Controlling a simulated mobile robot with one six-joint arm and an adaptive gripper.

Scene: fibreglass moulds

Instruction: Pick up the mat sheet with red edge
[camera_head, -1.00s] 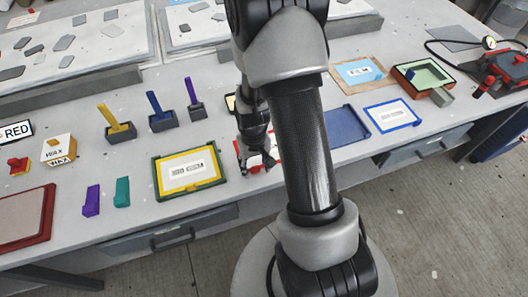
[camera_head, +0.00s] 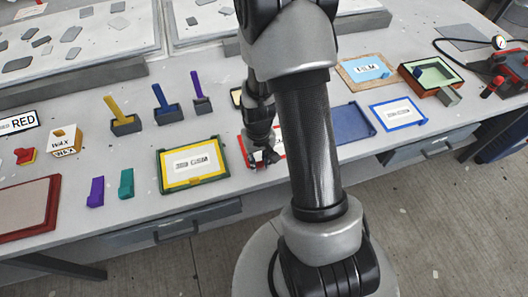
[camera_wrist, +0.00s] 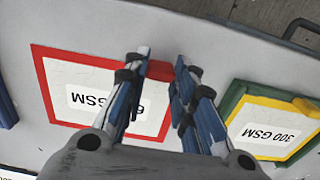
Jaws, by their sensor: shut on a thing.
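The mat sheet with red edge (camera_wrist: 95,75) lies on the grey table in the wrist view. It is white with a red border and a GSM label partly covered by a finger. A red tab (camera_wrist: 160,71) stands at its edge. My gripper (camera_wrist: 160,66) has its two fingers on either side of this tab, shut on it. In the head view my gripper (camera_head: 265,158) is low over the sheet, and my arm hides much of the sheet (camera_head: 281,146).
A yellow sheet marked 300 GSM in a green frame (camera_wrist: 232,100) lies close beside the red one. A blue-edged sheet (camera_head: 398,114) and blue panel (camera_head: 352,123) lie right of my arm. Upright-handled tools (camera_head: 124,122) stand behind. The table's front edge is near.

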